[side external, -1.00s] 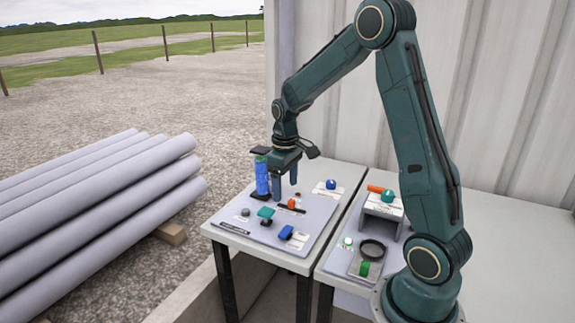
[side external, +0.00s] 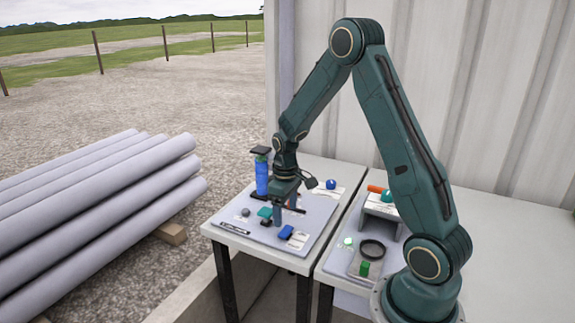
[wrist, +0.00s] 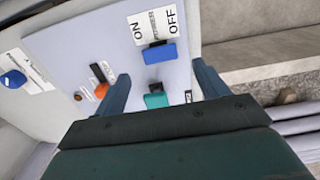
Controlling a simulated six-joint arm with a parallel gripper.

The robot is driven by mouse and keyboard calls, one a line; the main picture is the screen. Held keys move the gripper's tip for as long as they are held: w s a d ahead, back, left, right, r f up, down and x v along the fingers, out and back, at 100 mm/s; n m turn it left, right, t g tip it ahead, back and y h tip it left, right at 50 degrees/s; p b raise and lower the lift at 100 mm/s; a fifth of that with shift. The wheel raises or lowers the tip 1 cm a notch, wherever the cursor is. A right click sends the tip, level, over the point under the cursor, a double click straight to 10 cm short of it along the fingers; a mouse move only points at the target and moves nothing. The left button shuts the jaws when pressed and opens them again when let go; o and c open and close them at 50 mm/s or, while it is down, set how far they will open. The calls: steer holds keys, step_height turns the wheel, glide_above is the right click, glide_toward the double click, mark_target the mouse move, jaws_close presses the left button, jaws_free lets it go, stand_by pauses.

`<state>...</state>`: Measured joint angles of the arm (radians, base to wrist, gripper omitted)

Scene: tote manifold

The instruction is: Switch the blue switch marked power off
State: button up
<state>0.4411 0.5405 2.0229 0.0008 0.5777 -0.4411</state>
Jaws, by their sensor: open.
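The blue switch (side external: 286,232) sits near the front edge of the grey panel (side external: 235,215) on the left table. In the wrist view the blue switch (wrist: 160,53) lies beside a white label with ON at left and OFF at right. The smaller word between them is too blurred to read. I cannot tell which way the switch is tipped. My gripper (side external: 285,214) is open and empty, pointing down over the panel, just behind the switch. In the wrist view its fingers (wrist: 160,70) stand apart on either side of the switch's line, with the switch ahead of them.
A teal switch (wrist: 157,100) is close to my fingers. An orange piece (wrist: 101,90) and a blue knob (side external: 331,184) are farther back. A tall blue cylinder (side external: 262,176) stands at the panel's back left. A second station (side external: 384,205) with a teal button is at right.

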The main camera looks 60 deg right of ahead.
mark_target(285, 231)
steer(key=shift+f, duration=2.8)
steer(key=c, duration=1)
steer(key=shift+a, duration=0.1)
steer(key=shift+h, duration=0.3)
steer(key=shift+a+f+h, duration=0.1)
steer(key=shift+a+h, duration=0.15)
steer(key=shift+h, duration=0.75)
